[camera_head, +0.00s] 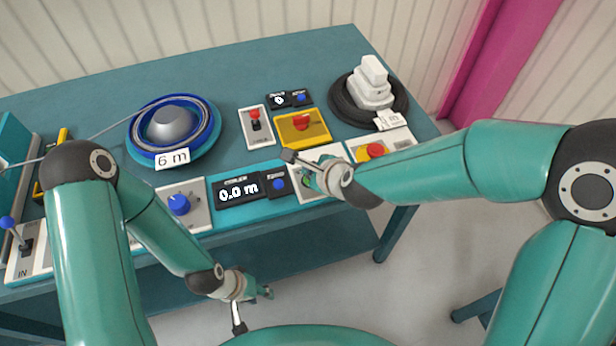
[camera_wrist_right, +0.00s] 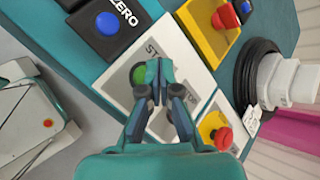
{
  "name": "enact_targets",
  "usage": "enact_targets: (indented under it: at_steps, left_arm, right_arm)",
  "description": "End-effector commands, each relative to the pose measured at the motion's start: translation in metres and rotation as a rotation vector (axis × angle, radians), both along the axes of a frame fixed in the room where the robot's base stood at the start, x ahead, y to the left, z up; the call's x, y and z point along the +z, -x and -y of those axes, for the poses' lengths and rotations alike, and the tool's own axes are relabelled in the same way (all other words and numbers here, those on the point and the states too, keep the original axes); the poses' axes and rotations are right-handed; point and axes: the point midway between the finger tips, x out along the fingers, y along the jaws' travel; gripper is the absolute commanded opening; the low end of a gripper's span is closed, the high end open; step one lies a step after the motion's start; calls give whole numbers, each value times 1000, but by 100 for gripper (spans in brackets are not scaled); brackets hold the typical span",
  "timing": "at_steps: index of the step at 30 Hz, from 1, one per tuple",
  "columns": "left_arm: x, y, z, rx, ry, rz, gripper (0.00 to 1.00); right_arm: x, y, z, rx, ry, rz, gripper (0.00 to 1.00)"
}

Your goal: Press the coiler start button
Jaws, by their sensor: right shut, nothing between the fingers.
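The green start button (camera_wrist_right: 138,76) sits on a white plate (camera_wrist_right: 168,38) with partly hidden lettering on the console's front. In the right wrist view the fingers of my right gripper (camera_wrist_right: 166,72) are shut and empty, with their tips right beside the button and partly covering it. I cannot tell whether they touch it. In the head view my right gripper (camera_head: 300,165) is over this plate and hides most of it. My left gripper (camera_head: 254,308) hangs in front of the bench, fingers apart and empty.
A red button (camera_head: 376,150) on a yellow base is right of the start plate. A display (camera_head: 238,190) reads 0.0 m, with a blue zero button (camera_head: 279,184) beside it. A blue reel (camera_head: 172,128) marked 6 m and a black coil (camera_head: 345,100) stand behind.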

Motion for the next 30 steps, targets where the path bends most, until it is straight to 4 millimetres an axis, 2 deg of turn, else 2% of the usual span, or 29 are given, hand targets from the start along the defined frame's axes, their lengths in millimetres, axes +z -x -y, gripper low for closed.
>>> enact_targets:
  at_steps: [30]
  left_arm:
    - [-10, 0, 0, 0, 0, 0, 40]
  right_arm:
    - [-7, 0, -1, 2, 0, 0, 0]
